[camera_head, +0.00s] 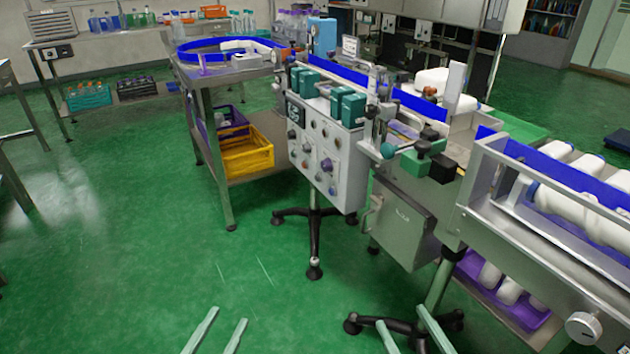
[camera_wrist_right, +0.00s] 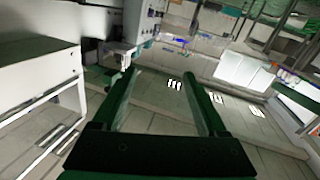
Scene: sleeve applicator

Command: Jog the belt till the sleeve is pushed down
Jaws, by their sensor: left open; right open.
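In the head view the conveyor belt line with blue side rails (camera_head: 345,73) runs from the back left to the front right. A control panel (camera_head: 325,150) with several knobs and buttons faces me on a stand at the middle. White bottles (camera_head: 585,212) lie at the right part of the line. I cannot make out the sleeve. My left gripper (camera_head: 228,314) is open and empty at the bottom, over the floor. My right gripper (camera_head: 402,315) is open and empty at the bottom right of it; its fingers also show in the right wrist view (camera_wrist_right: 160,75). Both are well apart from the panel.
A steel table (camera_head: 215,75) stands left of the panel, with a yellow crate (camera_head: 247,155) on its lower shelf. Stand legs (camera_head: 314,268) spread on the floor under the panel. The green floor (camera_head: 110,250) at left is clear.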

